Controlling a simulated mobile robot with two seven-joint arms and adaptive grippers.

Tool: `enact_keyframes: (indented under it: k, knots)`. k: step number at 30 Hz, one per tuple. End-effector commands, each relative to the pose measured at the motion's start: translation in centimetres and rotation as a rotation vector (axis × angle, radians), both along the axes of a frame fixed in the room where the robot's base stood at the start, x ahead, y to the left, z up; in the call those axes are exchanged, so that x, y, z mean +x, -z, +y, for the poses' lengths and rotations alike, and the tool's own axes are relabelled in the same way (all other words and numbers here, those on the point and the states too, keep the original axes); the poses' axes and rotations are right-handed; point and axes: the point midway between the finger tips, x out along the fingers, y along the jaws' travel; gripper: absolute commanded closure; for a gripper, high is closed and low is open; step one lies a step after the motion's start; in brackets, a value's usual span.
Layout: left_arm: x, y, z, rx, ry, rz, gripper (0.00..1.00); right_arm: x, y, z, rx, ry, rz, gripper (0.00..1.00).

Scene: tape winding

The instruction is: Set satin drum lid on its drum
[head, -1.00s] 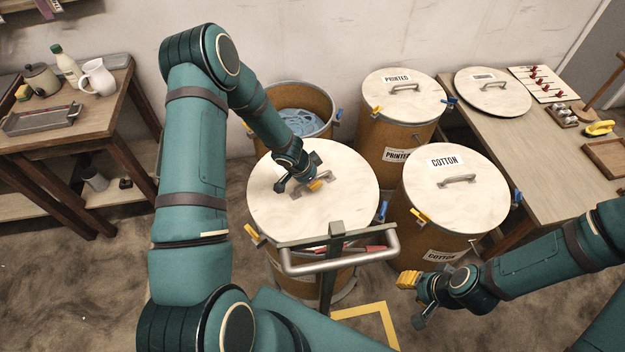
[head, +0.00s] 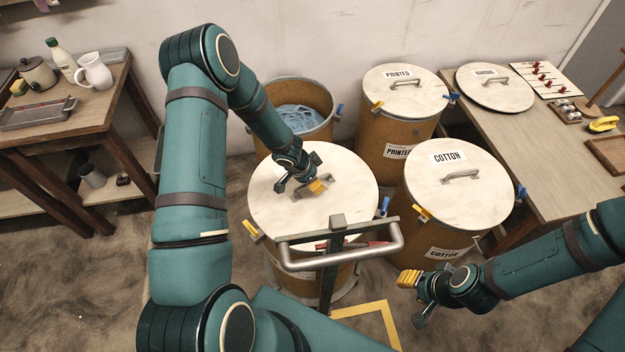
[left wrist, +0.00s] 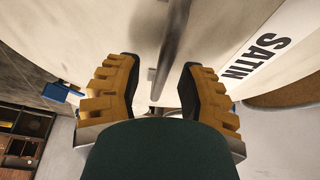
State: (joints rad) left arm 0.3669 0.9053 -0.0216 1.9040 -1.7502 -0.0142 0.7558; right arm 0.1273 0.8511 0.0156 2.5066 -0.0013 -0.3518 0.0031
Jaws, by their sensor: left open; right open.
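A pale round lid (head: 345,205) lies on the nearest brown drum (head: 290,281). In the left wrist view, the lid (left wrist: 225,30) carries the label SATIN (left wrist: 257,57). My left gripper (head: 308,190) is low over the lid's middle, fingers pointing down. In the left wrist view it (left wrist: 160,78) is open, with the grey metal handle (left wrist: 172,45) running between its two yellow fingers; I cannot tell whether they touch it. The arm partly hides the handle in the head view. My right gripper (head: 413,299) is open and empty, in front of the COTTON drum.
An open drum (head: 310,136) with blue cloth stands behind. Lidded PRINTED (head: 380,140) and COTTON (head: 430,232) drums stand to the right. Another lid (head: 495,88) lies on the right table (head: 505,145). A grey bar (head: 370,254) crosses before the nearest drum. A side table (head: 60,130) is left.

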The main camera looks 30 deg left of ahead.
Motion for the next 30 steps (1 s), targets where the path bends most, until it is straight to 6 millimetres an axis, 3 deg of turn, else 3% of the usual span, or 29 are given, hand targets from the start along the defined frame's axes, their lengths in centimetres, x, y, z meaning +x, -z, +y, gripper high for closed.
enact_keyframes:
  k: [5, 11, 24, 30]
  knots:
    - [-0.1, -0.3, 0.0, 0.001, 0.001, 0.002, 0.61, 0.0, 0.0, 0.0, 0.000, 0.000, 0.000, 0.61]
    - [-0.6, -1.9, 0.3, 0.003, 0.006, -0.001, 0.61, 0.0, 0.0, 0.0, 0.000, 0.000, 0.000, 0.61]
    - [-2.7, -8.9, 1.9, 0.001, 0.003, -0.004, 0.61, 0.0, 0.0, 0.0, 0.000, 0.000, 0.000, 0.61]
    - [-3.4, -10.7, 2.4, 0.000, 0.001, -0.002, 0.61, 0.0, 0.0, 0.0, 0.000, 0.000, 0.000, 0.61]
